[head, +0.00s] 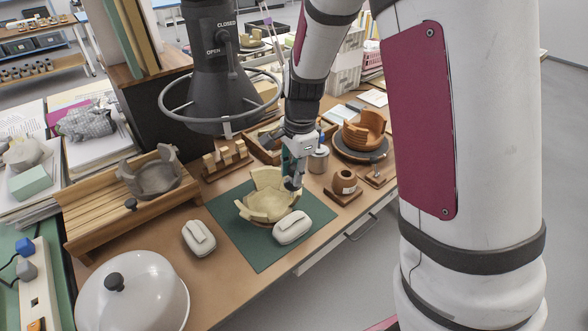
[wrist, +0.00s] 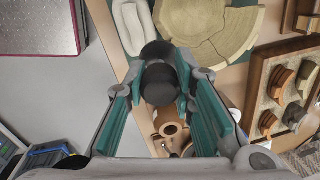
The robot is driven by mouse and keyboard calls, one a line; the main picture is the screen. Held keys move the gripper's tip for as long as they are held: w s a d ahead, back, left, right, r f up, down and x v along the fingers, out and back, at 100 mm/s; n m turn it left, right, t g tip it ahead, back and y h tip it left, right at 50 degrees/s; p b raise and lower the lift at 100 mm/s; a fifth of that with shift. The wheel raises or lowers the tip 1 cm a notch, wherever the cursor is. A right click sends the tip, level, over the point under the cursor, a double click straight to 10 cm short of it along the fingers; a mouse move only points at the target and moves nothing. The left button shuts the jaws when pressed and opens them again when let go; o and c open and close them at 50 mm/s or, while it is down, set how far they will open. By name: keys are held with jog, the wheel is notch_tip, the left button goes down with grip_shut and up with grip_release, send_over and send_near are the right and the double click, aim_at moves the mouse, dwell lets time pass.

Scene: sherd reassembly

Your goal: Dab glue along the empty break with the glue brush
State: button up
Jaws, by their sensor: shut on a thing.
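The partly rebuilt cream pot (head: 262,205) stands on a green mat (head: 226,213), with gaps in its upper wall. My gripper (head: 292,165) is above the pot's back right side, pointing down. In the wrist view my gripper (wrist: 160,85) is shut on a dark, round-ended handle (wrist: 158,84), which I take for the glue brush. Its bristles are hidden. The cream pot (wrist: 205,28) shows beyond the fingertips with a crack line in it. I cannot tell whether the brush touches the break. The brown glue pot (head: 345,182) stands right of the mat.
Two white pads (head: 292,228) (head: 199,238) lie by the pot. A grey pot on a wooden rack (head: 90,215) is at left, a white dome (head: 145,290) in front. An orange pot (head: 364,132) stands behind right. A black fume hood (head: 222,95) hangs close to my arm.

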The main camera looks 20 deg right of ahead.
jog(key=shift+w+a+f+b, duration=0.1)
jog(key=shift+w+f+b, duration=0.15)
jog(key=shift+f+b, duration=0.85)
jog(key=shift+w+a+f+b, duration=0.1)
jog(key=shift+w+f+b, duration=0.15)
jog(key=shift+f+b, duration=0.75)
jog(key=shift+w+f+b, duration=0.25)
jog(key=shift+f+b, duration=0.6)
jog(key=shift+f, duration=0.45)
jog(key=shift+s+a, duration=0.3)
jog(key=shift+a, duration=0.1)
notch_tip(320, 180, up, 9)
jog(key=p, duration=1)
send_over(289, 183)
jog(key=s+a, duration=0.3)
jog(key=shift+w+a+f, duration=0.1)
jog(key=shift+w+f, duration=0.1)
